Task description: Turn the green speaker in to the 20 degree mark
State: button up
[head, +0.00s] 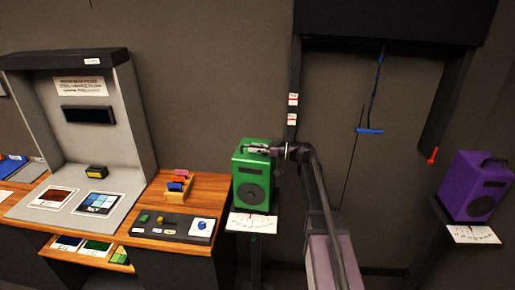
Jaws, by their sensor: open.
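The green speaker (252,176) stands upright on a dark stand right of the wooden desk. Its front, with a dark round cone and a small panel above, faces the camera. A white scale card (251,222) with marks and a red line lies in front of its base; the numbers are too small to read. My gripper (258,150) is at the upper front of the speaker, reaching in from the right. It is open, and whether it touches the speaker or its handle cannot be told. The fingertips are small in this view.
A purple speaker (477,186) with its own scale card (473,234) stands at the far right. The wooden desk (205,186) at left holds a trackball panel (173,225) and colored blocks. A dark frame (294,110) rises behind my arm.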

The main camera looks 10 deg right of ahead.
grip_shut()
jog(key=shift+a, duration=0.1)
